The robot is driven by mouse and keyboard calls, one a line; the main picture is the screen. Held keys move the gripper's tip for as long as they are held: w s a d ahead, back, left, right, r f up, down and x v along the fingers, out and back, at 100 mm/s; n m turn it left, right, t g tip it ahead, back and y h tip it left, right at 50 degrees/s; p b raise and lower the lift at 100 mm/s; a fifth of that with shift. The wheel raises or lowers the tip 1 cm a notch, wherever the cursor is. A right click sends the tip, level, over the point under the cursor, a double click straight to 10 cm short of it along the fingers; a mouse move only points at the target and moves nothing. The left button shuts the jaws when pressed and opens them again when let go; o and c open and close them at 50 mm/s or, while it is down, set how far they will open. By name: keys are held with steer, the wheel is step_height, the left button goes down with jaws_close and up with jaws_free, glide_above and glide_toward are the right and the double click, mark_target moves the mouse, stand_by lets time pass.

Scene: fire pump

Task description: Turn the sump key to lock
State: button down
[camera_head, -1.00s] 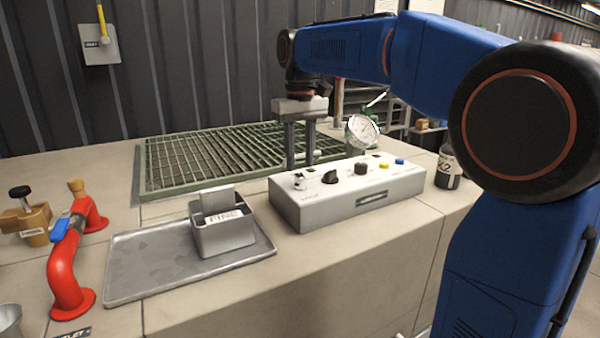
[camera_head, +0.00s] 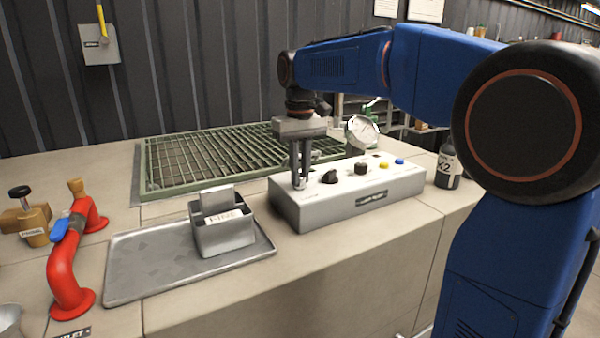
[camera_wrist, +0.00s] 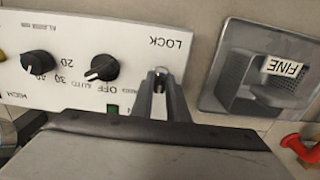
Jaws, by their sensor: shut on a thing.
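The white control box (camera_head: 345,200) stands on the counter and carries a row of knobs and buttons. My gripper (camera_head: 300,183) points down at the left end of the box's top. Its fingers are shut on the small sump key (camera_wrist: 160,72) there. In the wrist view the gripper (camera_wrist: 160,85) surrounds the key's metal tip, just below the printed word LOCK. The fingers hide most of the key, so I cannot tell its exact angle.
Right of the key are a black selector knob (camera_head: 329,177), another dark knob (camera_head: 361,168), and yellow and blue buttons. A gauge (camera_head: 362,132) stands close behind the box. A metal tray (camera_head: 150,270) with a FINE-labelled grey container (camera_head: 222,235) lies to the left. Green grating (camera_head: 200,160) is behind.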

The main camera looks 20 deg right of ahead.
steer(key=shift+m, duration=0.3)
steer(key=m, duration=0.8)
steer(key=shift+m, duration=0.4)
steer(key=m, duration=0.4)
steer(key=shift+m, duration=2.2)
steer(key=c, duration=1.7)
jaws_free()
